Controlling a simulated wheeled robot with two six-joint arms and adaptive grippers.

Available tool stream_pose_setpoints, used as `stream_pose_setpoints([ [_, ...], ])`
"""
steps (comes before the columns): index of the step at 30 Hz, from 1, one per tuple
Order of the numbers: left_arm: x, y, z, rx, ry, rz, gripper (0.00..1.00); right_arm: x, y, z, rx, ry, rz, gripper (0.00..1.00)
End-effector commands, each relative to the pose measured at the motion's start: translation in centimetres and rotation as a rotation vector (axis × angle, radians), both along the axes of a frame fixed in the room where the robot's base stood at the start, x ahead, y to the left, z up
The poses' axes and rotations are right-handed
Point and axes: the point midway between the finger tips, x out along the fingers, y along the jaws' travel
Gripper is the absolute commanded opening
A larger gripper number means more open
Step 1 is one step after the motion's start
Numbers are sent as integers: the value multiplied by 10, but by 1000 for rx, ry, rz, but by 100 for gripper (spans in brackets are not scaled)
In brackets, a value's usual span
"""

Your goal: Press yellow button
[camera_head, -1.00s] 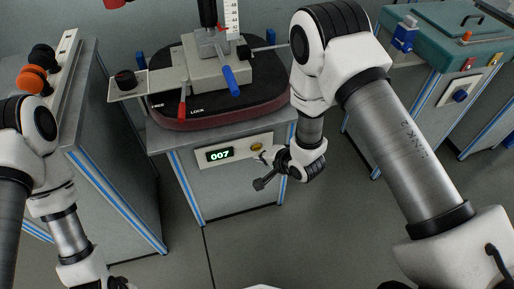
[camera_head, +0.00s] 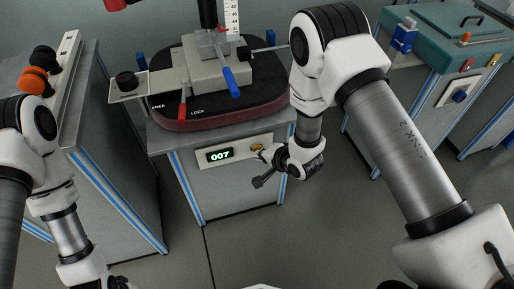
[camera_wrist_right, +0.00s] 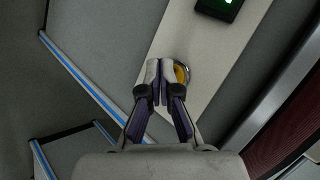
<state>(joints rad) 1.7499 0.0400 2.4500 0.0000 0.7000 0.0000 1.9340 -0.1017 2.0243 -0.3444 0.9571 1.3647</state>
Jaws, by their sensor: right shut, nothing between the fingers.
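The yellow button (camera_head: 257,147) sits on the light panel on the front of the middle cabinet, right of the green display reading 007 (camera_head: 220,155). My right gripper (camera_head: 264,155) is beside the button, with its fingers shut and empty. In the right wrist view the shut fingertips (camera_wrist_right: 157,66) lie just left of the yellow button (camera_wrist_right: 181,73), whose left edge is partly hidden by a finger. I cannot tell whether they touch. My left arm shows at the lower left; its gripper fingers are out of the picture.
A left cabinet (camera_head: 112,180) carries orange and black knobs (camera_head: 34,80). A teal-topped bench (camera_head: 450,35) stands at the right. Floor in front is clear.

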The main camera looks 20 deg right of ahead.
Motion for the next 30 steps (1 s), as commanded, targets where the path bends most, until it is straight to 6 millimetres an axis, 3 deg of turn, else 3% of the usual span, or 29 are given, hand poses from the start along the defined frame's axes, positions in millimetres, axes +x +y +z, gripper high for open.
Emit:
stream_pose_setpoints([
  [30,0,0,3,0,0,0,76,8,0,0,0,0,-1,0],
])
